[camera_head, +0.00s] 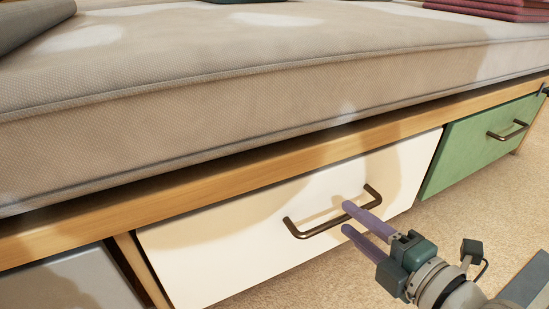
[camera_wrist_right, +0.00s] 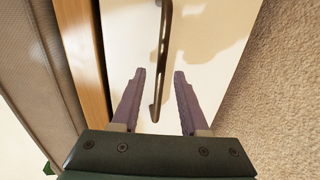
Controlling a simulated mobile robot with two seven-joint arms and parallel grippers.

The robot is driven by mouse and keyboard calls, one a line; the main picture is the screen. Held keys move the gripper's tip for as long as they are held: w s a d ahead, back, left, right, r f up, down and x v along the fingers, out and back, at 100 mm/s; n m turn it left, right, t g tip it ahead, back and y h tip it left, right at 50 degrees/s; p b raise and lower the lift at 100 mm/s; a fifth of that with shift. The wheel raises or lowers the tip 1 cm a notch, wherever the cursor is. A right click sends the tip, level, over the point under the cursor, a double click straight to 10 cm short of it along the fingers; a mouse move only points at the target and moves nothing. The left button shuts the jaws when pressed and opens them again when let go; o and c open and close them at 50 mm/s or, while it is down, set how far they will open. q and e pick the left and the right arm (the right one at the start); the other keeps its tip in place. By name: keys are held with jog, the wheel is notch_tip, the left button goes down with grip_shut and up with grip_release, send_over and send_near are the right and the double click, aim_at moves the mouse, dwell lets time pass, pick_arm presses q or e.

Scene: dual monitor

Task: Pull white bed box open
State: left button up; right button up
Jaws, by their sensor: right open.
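The white bed box (camera_head: 225,250) sits under the bed frame, its front facing me. It also fills the middle of the right wrist view (camera_wrist_right: 205,40). A dark metal handle (camera_head: 300,233) is fixed to its front. My right gripper (camera_head: 346,217) is open, its two purple fingers pointing at the handle's bar. In the right wrist view (camera_wrist_right: 158,73) the handle runs lengthwise and its near end lies between the fingers in the picture. I cannot tell whether the fingers touch it. My left gripper is not in view.
A green box (camera_head: 470,150) with its own handle is to the right, and a grey box (camera_head: 75,285) is to the left. The wooden bed rail (camera_head: 200,205) and mattress (camera_head: 260,105) overhang above. Carpet (camera_head: 445,235) lies in front.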

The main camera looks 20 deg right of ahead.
jog(key=shift+b+x, duration=0.55)
jog(key=shift+x, duration=0.8)
grip_shut()
dwell(0.4)
